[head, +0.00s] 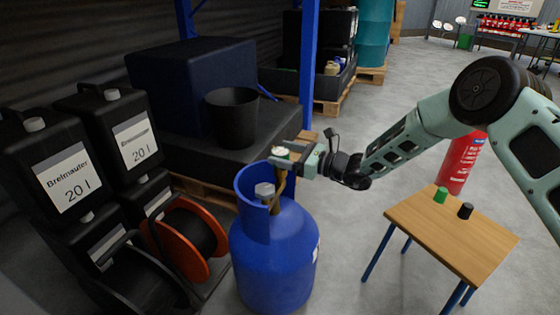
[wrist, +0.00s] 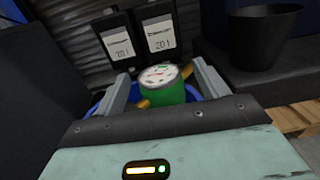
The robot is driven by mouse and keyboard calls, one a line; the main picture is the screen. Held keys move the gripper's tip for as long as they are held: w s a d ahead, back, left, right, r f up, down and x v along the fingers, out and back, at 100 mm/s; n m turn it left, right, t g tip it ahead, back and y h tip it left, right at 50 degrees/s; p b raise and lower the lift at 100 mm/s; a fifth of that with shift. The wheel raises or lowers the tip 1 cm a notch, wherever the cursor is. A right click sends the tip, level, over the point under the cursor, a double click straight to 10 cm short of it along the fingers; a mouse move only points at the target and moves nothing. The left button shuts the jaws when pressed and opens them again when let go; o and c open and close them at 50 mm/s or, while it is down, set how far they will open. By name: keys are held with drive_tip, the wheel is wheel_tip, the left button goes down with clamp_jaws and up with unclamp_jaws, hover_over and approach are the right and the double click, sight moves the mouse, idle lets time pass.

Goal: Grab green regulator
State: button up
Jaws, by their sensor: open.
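The green regulator (wrist: 166,93) has a round white dial with a needle and a brass-coloured fitting. In the wrist view it sits between the two grey fingers of my gripper (wrist: 163,82), with a finger on each side. The jaws are open, and I cannot tell whether either finger touches it. In the head view my gripper (head: 292,163) is above the blue gas cylinder (head: 272,255), and the regulator's pale dial (head: 282,152) shows at the fingers. The regulator's lower part is largely hidden there by the gripper.
Black 20 l canisters (head: 68,180) and an orange hose reel (head: 187,240) stand left of the cylinder. A black bucket (head: 232,113) is behind. A small wooden table (head: 455,235) with green and black caps stands right, before a red extinguisher (head: 462,163).

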drive_tip(key=c, duration=1.3)
drive_tip(key=shift+r, duration=0.15)
drive_tip(key=shift+c, duration=0.4)
